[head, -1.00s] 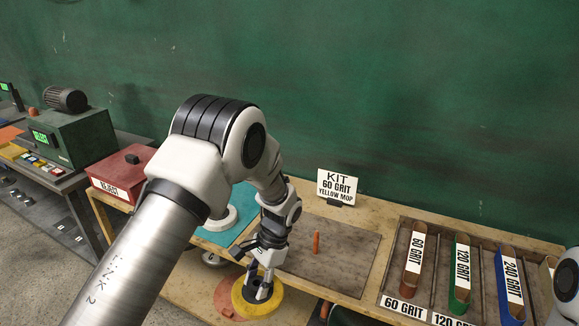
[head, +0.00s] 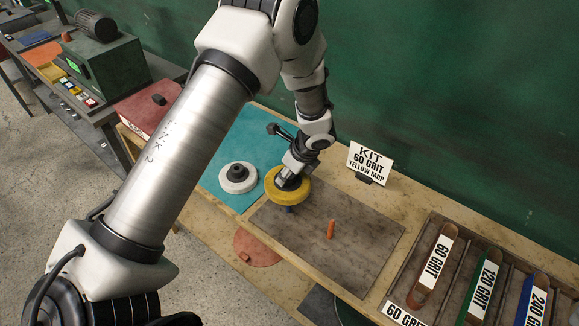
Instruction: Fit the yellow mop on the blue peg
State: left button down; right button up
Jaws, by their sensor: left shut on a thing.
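The yellow mop (head: 293,196) is a thick ring with a dark centre. My left gripper (head: 287,180) comes down from above and is shut on its hub. The mop is over the left part of the grey-brown mat (head: 345,262). A short dark bluish stub, likely the blue peg (head: 289,209), shows just below the mop's front rim. The mop hides its top, so I cannot tell whether the mop is around it or above it. An orange peg (head: 331,229) stands bare on the same mat. My right gripper is not in view.
A white mop (head: 238,182) lies on the teal mat (head: 222,200) to the left. A kit sign (head: 369,161) reading 60 grit, yellow mop stands behind. Grit bins (head: 440,262) fill the right. An orange-red disc (head: 257,247) is at the front edge.

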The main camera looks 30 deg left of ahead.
pick_arm(q)
jog(key=shift+w+d+f, duration=0.1)
jog(key=shift+w+f, duration=0.1)
jog(key=shift+f, duration=0.25)
jog(key=shift+w+f, duration=0.15)
jog(key=shift+f, duration=0.3)
jog(key=shift+s+f+b, duration=0.15)
jog(key=shift+f+b, duration=0.45)
jog(key=shift+s+f+b, duration=0.15)
jog(key=shift+f+b, duration=0.4)
jog(key=shift+b, duration=0.05)
jog(key=shift+w+f+b, duration=0.2)
jog(key=shift+f+b, duration=0.55)
jog(key=shift+f, duration=0.25)
jog(key=shift+s+f+b, duration=0.15)
jog(key=shift+f+b, duration=0.8)
jog(key=shift+f, duration=0.15)
jog(key=shift+f+b, duration=0.5)
jog(key=shift+f, duration=0.25)
jog(key=c, duration=0.6)
grip_release()
